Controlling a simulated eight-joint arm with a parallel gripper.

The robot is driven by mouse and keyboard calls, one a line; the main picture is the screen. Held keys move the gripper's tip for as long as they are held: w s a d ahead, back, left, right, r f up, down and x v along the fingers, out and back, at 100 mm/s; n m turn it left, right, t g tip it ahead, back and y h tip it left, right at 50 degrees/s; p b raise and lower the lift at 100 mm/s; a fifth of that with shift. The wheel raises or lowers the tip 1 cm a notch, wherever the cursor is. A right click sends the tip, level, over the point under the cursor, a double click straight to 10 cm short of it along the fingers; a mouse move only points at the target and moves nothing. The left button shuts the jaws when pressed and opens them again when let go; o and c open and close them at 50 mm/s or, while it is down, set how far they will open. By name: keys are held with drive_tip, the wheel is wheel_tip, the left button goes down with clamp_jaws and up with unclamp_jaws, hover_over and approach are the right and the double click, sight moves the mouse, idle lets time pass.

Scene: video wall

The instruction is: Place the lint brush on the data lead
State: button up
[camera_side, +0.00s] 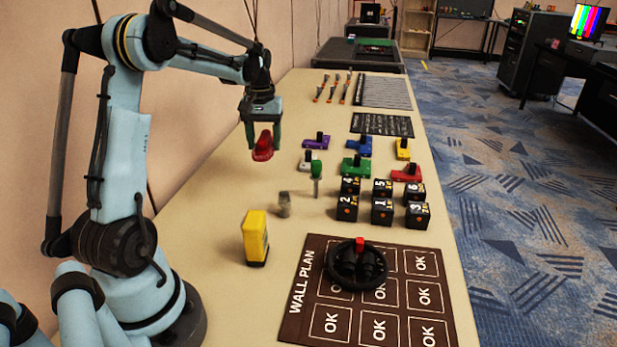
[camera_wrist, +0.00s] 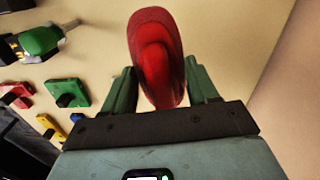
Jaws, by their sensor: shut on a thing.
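My gripper (camera_side: 263,138) is shut on a red, rounded thing, which I take to be the lint brush (camera_side: 263,149). It hangs between the two green fingers, above the left part of the table. The lint brush (camera_wrist: 156,55) also shows in the wrist view, between the fingers of my gripper (camera_wrist: 158,85). The data lead seems to be the black coil (camera_side: 338,281) with a red piece on top. It lies on the brown wall plan mat (camera_side: 295,325) at the near end, well apart from my gripper. The coil is not in the wrist view.
Several black numbered cubes (camera_side: 382,211) stand beyond the mat. A yellow box (camera_side: 255,238), a small grey cylinder (camera_side: 284,205) and an upright green-topped tool (camera_side: 316,170) stand left of them. Coloured clamp-like pieces (camera_side: 356,167) lie farther back. The table's left strip is mostly bare.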

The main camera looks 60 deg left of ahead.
wheel_tip(320, 180, up, 10)
drive_tip(key=shift+d+r, duration=0.1)
drive_tip(key=w+d+m, duration=0.2)
drive_tip(key=d, duration=0.8)
drive_tip(key=w+d+m, duration=0.2)
drive_tip(key=d, duration=0.7)
drive_tip(key=s+d+m, duration=0.3)
drive_tip(key=s+d, duration=0.3)
drive_tip(key=d, duration=0.7)
drive_tip(key=s+d+m, duration=0.3)
drive_tip(key=s+d, duration=0.3)
drive_tip(key=d, duration=0.7)
hover_over(358, 260)
wheel_tip(358, 260, down, 13)
drive_tip(key=shift+w+r, duration=0.1)
drive_tip(key=shift+r, duration=0.1)
drive_tip(key=shift+f, duration=1.95)
